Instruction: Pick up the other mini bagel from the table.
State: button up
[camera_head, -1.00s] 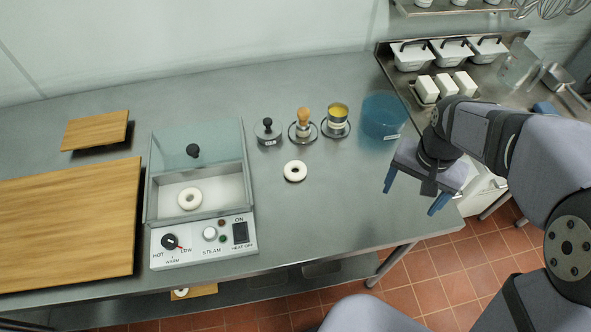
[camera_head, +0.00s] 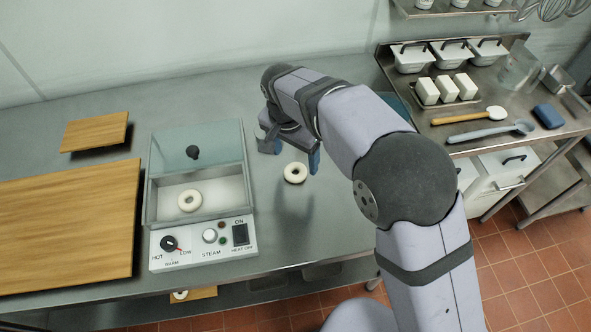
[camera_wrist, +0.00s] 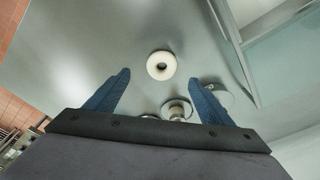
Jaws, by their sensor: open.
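A white mini bagel (camera_head: 295,173) lies flat on the steel table to the right of the steamer. My gripper (camera_head: 292,158) hangs above the table close to this bagel, with its blue fingers apart and empty. In the wrist view, the bagel (camera_wrist: 161,65) shows ahead of and between the open fingertips (camera_wrist: 163,80), not touching them. Another white bagel (camera_head: 190,200) lies inside the steamer tray, clear of my gripper.
The glass-lidded steamer (camera_head: 203,256) stands left of the free bagel. Wooden boards (camera_head: 65,235) lie farther left. My arm hides most of the blue container (camera_head: 398,104) and the items at the table's back. The table in front of the bagel is clear.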

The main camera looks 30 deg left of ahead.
aim_at(295, 167)
jog(key=shift+w+a+f+p, duration=0.15)
jog(key=shift+f+p, duration=0.6)
jog(key=shift+f, duration=0.75)
jog(key=shift+w+f+p, duration=0.15)
jog(key=shift+f+p, duration=0.6)
jog(key=shift+f, duration=0.75)
jog(key=c, duration=1.1)
